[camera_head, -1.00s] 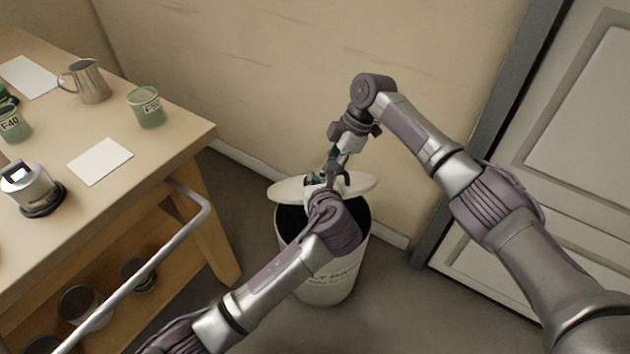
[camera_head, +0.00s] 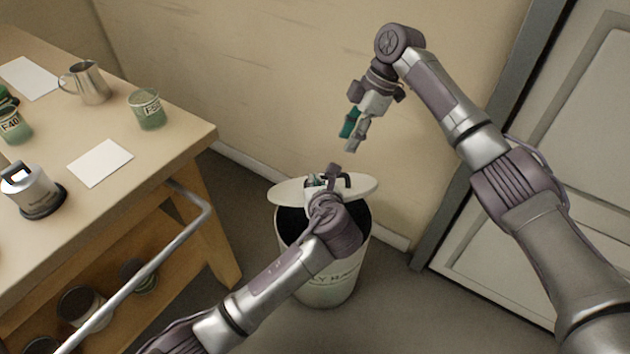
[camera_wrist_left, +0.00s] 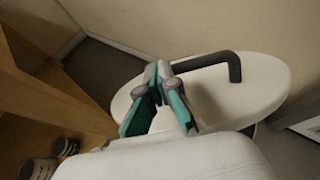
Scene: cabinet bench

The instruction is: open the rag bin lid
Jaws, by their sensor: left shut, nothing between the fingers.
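The rag bin (camera_head: 330,290) is a pale round bin on the floor, with lettering on its front. Its dark mouth shows at the front. The white lid (camera_head: 285,191) sits up at the back of the mouth, open. The lid's dark handle (camera_head: 347,180) also shows in the left wrist view (camera_wrist_left: 235,65), with the lid (camera_wrist_left: 262,92) behind the fingers. My left gripper (camera_head: 318,182) is shut and empty, at the lid beside the handle; its wrist hides part of both. My right gripper (camera_head: 352,135) is above the lid, clear of it; its finger gap is unclear.
A wooden bench (camera_head: 180,140) with a metal rail (camera_head: 150,268) stands at the left, holding a jug (camera_head: 88,82), jars and papers. The wall is close behind the bin. A pale door (camera_head: 575,130) is at the right. Floor is clear right of the bin.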

